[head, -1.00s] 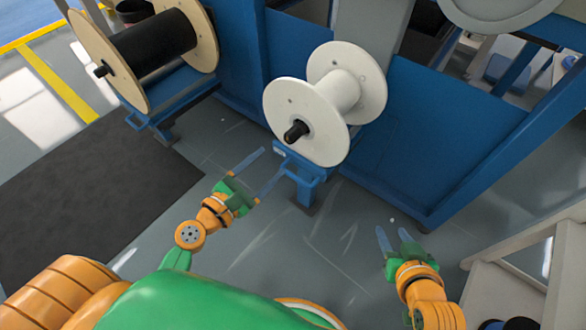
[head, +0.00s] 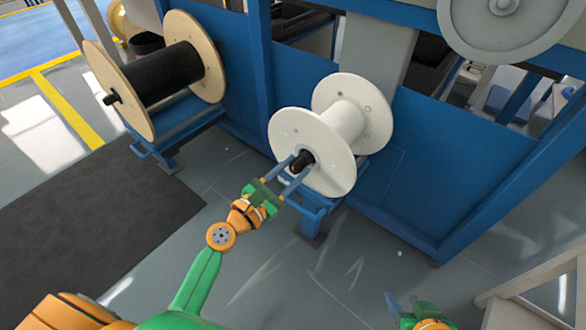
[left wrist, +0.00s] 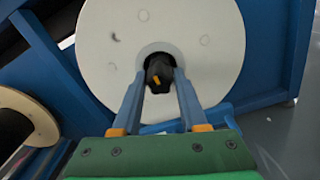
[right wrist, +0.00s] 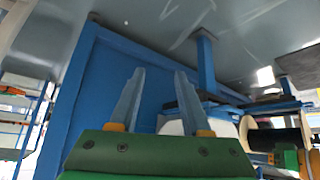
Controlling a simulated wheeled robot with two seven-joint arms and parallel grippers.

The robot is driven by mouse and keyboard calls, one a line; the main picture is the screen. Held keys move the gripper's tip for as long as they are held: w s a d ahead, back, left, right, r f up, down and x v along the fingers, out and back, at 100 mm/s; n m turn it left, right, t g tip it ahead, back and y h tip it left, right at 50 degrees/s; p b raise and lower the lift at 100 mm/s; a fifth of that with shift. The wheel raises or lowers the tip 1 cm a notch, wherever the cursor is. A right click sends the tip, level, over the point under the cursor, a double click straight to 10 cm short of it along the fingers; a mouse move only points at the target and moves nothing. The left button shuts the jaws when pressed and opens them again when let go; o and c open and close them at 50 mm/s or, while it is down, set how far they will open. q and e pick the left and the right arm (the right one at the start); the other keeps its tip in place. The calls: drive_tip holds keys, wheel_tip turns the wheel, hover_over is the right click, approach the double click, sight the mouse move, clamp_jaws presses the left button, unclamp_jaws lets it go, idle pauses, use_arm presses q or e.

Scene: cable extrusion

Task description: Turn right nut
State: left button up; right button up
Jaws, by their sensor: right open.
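The right nut (head: 301,161) is a black knob on the shaft end at the middle of the white reel (head: 288,130). In the left wrist view the nut (left wrist: 159,73) has a yellow mark and sits between my fingertips. My left gripper (head: 297,166) is open, with one finger on each side of the nut; I cannot tell whether they touch it. My right gripper (head: 403,304) is low at the bottom right of the head view, far from the nut. In the right wrist view its fingers (right wrist: 160,72) are spread and empty.
A wooden-flanged reel of black cable (head: 160,75) stands to the left, with its own black shaft end (head: 112,98). The blue machine frame (head: 420,150) stands behind the white reel. A beige structure (head: 545,270) is at the lower right. Floor in front is clear.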

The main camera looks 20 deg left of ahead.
use_arm(q)
clamp_jaws()
